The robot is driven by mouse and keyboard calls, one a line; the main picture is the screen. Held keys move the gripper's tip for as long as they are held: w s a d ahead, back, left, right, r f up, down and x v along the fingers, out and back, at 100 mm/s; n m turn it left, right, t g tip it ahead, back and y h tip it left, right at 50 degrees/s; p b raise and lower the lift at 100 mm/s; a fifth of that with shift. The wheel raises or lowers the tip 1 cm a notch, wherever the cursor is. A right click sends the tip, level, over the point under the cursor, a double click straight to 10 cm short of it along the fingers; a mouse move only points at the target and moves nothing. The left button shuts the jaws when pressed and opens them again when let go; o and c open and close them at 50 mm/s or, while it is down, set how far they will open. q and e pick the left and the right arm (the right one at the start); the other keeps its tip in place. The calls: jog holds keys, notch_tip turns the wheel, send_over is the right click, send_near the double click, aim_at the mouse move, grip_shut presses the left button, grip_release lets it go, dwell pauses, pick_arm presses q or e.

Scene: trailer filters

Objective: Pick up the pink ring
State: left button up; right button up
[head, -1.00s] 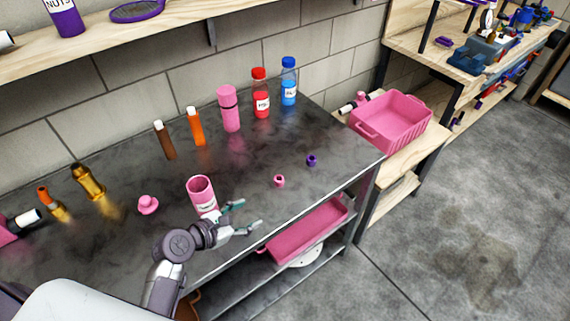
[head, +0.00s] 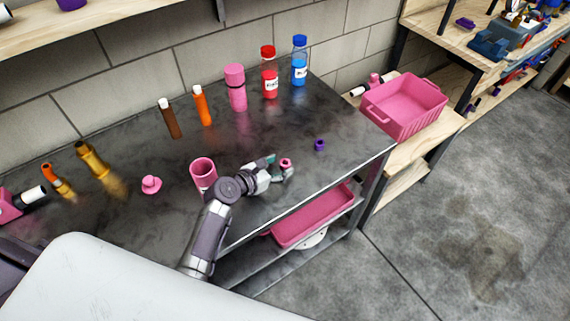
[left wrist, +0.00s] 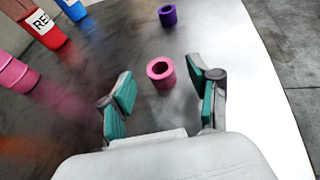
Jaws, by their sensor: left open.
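The pink ring (head: 286,163) is a small short cylinder with a hole, upright on the dark metal table (head: 250,135) near its front edge. My left gripper (head: 278,166) is open at the ring, low over the table. In the left wrist view the pink ring (left wrist: 161,72) lies ahead, between the lines of the two green-padded fingers (left wrist: 163,95), near the level of their tips. I see no finger touching it. In the head view the fingers partly hide the ring's lower part. My right gripper is not in view.
A purple ring (head: 320,145) stands beyond the pink one, also seen in the left wrist view (left wrist: 168,16). A pink cup (head: 203,174) stands left of my gripper. Several bottles line the back. A pink bin (head: 405,105) sits on the wooden bench at right.

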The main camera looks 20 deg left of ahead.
aim_at(284, 163)
pick_arm(q)
jog(key=x, duration=0.3)
jog(key=shift+w, duration=0.15)
jog(key=shift+c, duration=0.5)
jog(key=c, duration=0.8)
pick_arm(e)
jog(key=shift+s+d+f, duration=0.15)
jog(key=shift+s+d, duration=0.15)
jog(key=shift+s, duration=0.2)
